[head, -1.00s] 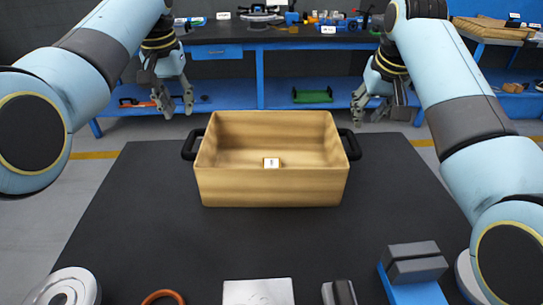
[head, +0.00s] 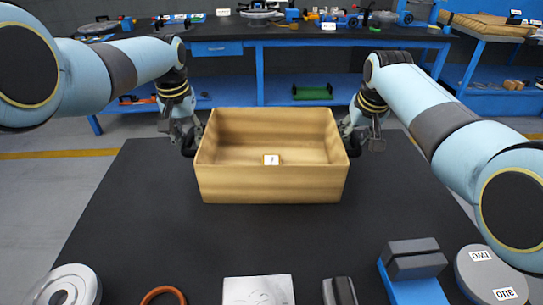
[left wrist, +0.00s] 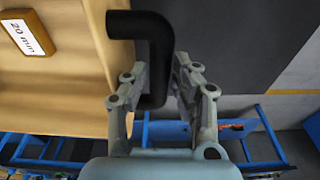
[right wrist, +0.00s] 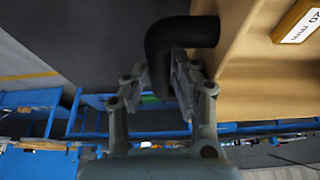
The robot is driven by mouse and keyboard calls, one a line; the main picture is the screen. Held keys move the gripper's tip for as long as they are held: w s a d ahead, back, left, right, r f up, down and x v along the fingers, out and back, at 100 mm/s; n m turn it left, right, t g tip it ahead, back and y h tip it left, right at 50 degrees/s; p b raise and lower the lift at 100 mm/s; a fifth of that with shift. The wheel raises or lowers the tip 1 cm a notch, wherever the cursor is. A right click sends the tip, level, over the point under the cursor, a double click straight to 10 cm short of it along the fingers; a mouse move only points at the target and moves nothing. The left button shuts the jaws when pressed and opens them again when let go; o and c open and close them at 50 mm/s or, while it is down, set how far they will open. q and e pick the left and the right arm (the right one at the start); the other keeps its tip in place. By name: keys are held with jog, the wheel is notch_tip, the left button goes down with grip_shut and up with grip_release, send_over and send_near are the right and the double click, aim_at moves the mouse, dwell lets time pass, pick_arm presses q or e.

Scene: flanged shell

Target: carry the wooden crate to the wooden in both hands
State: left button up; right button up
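The wooden crate (head: 270,184), open at the top, stands on the dark mat in the head view. It has a black handle at each end. My left gripper (head: 187,140) is at the left handle; in the left wrist view its fingers lie on both sides of the black bar (left wrist: 155,62) and appear closed on it. My right gripper (head: 357,138) is at the right handle; in the right wrist view its fingers flank the black bar (right wrist: 165,45) and also appear closed on it. A small block labelled "20 mm" (left wrist: 27,35) shows at the crate.
A blue workbench (head: 300,36) stands behind.

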pick_arm(q)
jog(key=shift+f, duration=0.1)
pick_arm(e)
jog(key=shift+w+f, duration=0.1)
pick_arm(q)
grip_shut()
pick_arm(e)
grip_shut()
